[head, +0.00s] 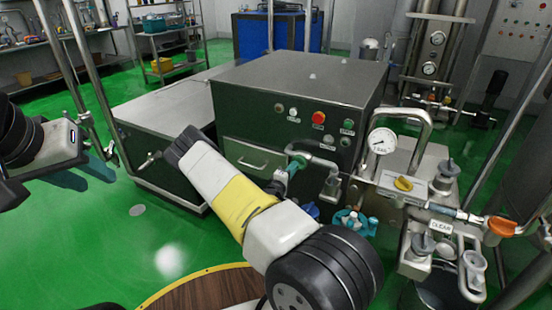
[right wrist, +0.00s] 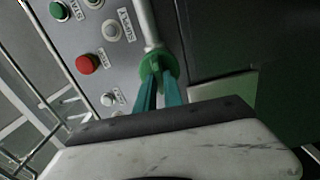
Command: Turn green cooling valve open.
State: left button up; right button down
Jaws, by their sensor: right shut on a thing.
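The green cooling valve (head: 298,157) sits at the end of a grey pipe on the front of the dark green control cabinet. In the right wrist view its round green handle (right wrist: 158,66) is at the upper middle, at the pipe's lower end. My right gripper (right wrist: 158,85) has its teal fingers on either side of the handle, shut on it. In the head view my right gripper (head: 291,172) shows only a little teal beside the valve; my forearm hides the rest. My left gripper (head: 88,173) is at the far left, open and empty, away from the valve.
The cabinet (head: 305,80) carries a red button (head: 319,117) and other labelled buttons. Green floor (head: 130,245) is free at lower left.

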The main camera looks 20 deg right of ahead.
jog(key=shift+f+n, duration=0.1)
jog(key=shift+n, duration=0.3)
jog(key=c, duration=1.5)
grip_release()
jog(key=shift+o, duration=0.2)
jog(key=v, duration=0.8)
